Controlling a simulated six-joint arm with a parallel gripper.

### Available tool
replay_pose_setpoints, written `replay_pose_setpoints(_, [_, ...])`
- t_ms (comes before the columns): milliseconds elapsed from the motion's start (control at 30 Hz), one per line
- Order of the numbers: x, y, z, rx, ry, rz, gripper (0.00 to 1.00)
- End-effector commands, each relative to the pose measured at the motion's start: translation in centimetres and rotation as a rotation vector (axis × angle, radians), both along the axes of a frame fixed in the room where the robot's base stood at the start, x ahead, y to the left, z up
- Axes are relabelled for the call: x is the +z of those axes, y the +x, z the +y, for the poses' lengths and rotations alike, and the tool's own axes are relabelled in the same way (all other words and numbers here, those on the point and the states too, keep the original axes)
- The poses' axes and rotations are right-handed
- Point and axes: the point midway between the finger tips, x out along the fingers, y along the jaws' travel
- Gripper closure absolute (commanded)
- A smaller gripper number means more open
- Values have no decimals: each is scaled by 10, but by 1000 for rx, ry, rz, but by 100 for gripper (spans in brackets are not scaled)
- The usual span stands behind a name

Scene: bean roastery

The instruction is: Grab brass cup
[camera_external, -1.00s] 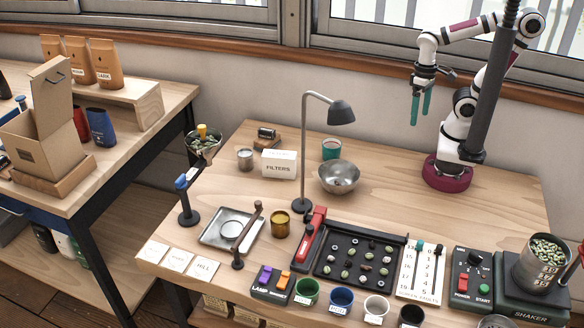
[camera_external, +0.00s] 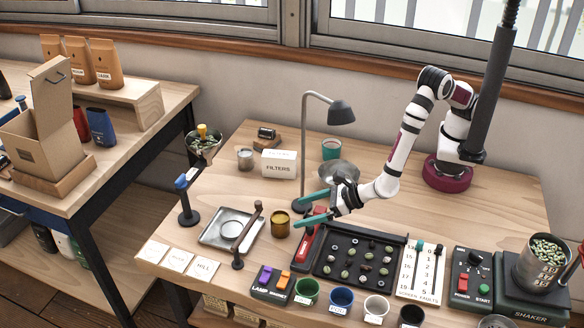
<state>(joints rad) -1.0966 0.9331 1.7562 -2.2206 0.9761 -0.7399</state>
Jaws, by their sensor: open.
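The brass cup (camera_external: 280,225) stands upright on the wooden table, left of the black bean tray and right of the square metal tray. My gripper (camera_external: 296,212) has teal fingers spread wide apart. It reaches in low from the right, with its fingertips close to the cup's right side. One finger lies on the far side and one on the near side. I cannot tell whether either touches the cup. Nothing is held between the fingers.
The lamp post (camera_external: 304,150) rises just behind my gripper. The black bean tray (camera_external: 357,278) and red handle (camera_external: 308,240) lie just right of the cup. A square metal tray (camera_external: 210,238) with a brown lever is to its left. The metal bowl (camera_external: 350,170) is partly hidden by my arm.

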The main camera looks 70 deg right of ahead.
Motion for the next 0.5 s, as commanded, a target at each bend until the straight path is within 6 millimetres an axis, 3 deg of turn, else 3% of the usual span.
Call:
replay_pose_setpoints(300, [-26,46,8,-4,0,0,0])
replay_pose_setpoints(500, [-31,57,10,-3,1,0,0])
